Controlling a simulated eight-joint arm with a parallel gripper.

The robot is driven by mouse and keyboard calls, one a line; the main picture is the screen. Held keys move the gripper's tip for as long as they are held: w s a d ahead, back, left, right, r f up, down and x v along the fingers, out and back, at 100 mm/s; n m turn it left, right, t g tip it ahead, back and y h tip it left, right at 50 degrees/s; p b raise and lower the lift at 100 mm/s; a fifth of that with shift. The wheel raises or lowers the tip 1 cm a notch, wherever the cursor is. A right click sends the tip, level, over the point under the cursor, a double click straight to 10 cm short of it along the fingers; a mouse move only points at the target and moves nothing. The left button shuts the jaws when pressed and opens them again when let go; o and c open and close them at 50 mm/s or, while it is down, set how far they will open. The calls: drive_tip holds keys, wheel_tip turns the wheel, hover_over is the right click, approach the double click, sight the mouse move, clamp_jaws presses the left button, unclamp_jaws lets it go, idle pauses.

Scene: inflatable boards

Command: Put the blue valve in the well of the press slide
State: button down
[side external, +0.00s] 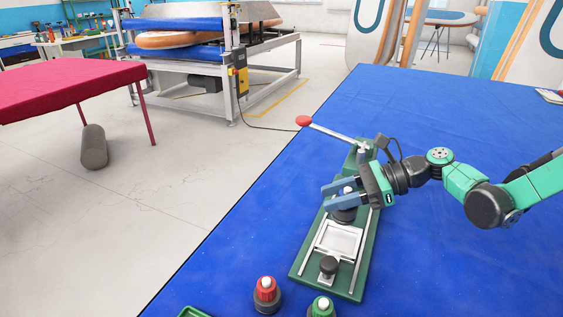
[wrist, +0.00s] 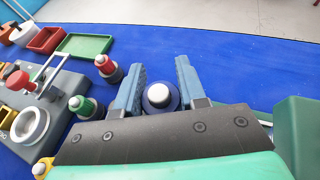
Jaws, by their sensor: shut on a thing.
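The blue valve (wrist: 158,98), with a white cap and a dark, wide base, sits between the two fingers of my gripper (wrist: 159,82) in the wrist view. In the side view my gripper (side external: 333,196) is shut on it, and its dark base (side external: 344,215) shows just below the fingers. The green press (side external: 305,273) lies on the blue table, with a lever ending in a red knob. Its silver slide (side external: 338,240) has a black knob at the near end. The valve is over the press, between slide plate and lever post; the fingers hide whether it touches.
A red valve (side external: 266,291) and a green valve (side external: 321,308) stand in front of the press. The wrist view shows a grey fixture (wrist: 45,100) at left, a green tray (wrist: 84,45) and a red tray (wrist: 46,40). The table is clear right of the press.

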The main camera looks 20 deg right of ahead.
sight(334, 218)
drive_tip(key=shift+f, duration=2.85)
drive_tip(key=c, duration=0.5)
unclamp_jaws()
